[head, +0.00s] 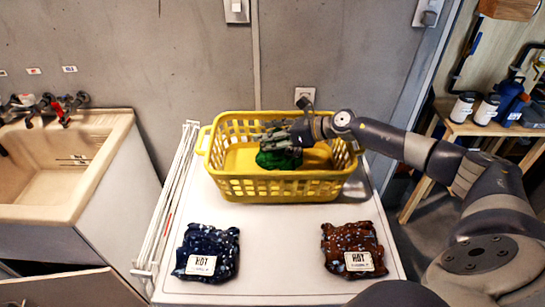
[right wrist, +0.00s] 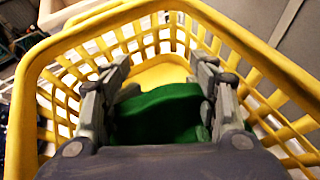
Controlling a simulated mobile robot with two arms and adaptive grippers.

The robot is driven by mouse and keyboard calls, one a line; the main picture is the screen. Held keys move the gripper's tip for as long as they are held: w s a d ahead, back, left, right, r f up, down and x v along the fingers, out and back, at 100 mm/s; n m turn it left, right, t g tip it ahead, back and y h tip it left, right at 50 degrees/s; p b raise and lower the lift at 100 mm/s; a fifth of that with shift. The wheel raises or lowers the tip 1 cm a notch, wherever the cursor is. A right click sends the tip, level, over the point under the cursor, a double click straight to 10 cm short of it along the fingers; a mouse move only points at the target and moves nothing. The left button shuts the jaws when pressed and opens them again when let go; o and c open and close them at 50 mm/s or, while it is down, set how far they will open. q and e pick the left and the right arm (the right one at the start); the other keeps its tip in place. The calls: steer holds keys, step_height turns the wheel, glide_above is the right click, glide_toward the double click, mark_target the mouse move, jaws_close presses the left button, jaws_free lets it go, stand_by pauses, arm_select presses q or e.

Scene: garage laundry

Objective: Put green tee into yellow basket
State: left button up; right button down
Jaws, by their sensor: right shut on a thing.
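The yellow basket (head: 285,190) stands on the white table top against the wall in the head view. Its rim and slatted walls fill much of the right wrist view (right wrist: 255,60). My right gripper (head: 272,138) reaches into the basket from the right. It is shut on the green tee (head: 279,160), which hangs inside the basket walls. In the right wrist view the tee (right wrist: 160,113) lies between the two fingers. I cannot tell whether the tee touches the basket floor. My left gripper is not in view.
A dark blue folded garment (head: 207,250) and a brown-red one (head: 352,247), both labelled, lie in front of the basket. A sink (head: 65,165) is at the left. A wooden shelf (head: 470,125) with bottles is at the right. The table between the garments is clear.

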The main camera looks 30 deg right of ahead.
step_height(320, 180, down, 6)
steer(key=shift+w, duration=0.1)
stand_by(0.4)
steer(key=shift+f, duration=0.15)
steer(key=c, duration=0.5)
jaws_free()
